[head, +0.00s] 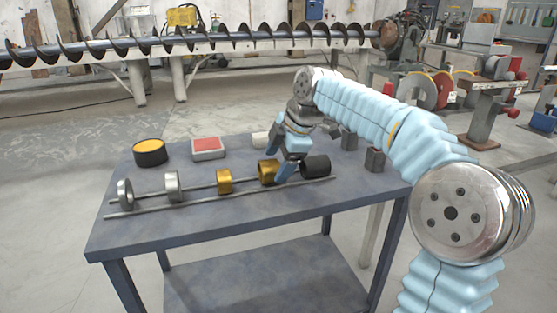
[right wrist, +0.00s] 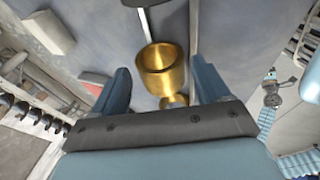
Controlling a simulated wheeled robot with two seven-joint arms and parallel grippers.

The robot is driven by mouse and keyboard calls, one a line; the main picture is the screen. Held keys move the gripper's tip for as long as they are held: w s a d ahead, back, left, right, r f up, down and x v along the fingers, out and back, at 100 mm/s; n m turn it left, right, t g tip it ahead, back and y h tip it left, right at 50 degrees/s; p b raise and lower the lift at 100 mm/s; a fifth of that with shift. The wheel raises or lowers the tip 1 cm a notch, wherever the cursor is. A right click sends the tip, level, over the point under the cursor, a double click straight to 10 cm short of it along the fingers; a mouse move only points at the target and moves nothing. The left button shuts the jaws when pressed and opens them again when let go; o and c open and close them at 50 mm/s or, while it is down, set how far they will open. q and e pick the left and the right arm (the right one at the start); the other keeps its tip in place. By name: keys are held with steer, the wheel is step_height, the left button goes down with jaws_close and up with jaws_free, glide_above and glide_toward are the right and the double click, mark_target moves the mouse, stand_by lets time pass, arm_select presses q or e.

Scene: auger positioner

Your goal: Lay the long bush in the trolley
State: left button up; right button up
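Several bushes and rings stand in a row on two parallel rods on the blue-grey table. A black bush (head: 315,166) is at the right end, a flanged gold bush (head: 268,172) beside it, then a smaller gold bush (head: 224,181). I cannot tell for certain which is the long bush. My right gripper (head: 281,158) reaches down over the flanged gold bush. In the right wrist view, its fingers are apart, with a gold bush (right wrist: 162,72) between them in the picture; no contact shows. No separate trolley is clear. My left gripper cannot be made out.
A silver bush (head: 172,187) and a silver ring (head: 125,193) stand at the row's left. The table's lower shelf (head: 260,275) looks bare.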

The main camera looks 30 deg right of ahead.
steer(key=shift+o, duration=1.3)
steer(key=p+v, duration=0.3)
steer(key=v, duration=1)
steer(key=shift+s+r, duration=0.15)
steer(key=shift+r, duration=0.2)
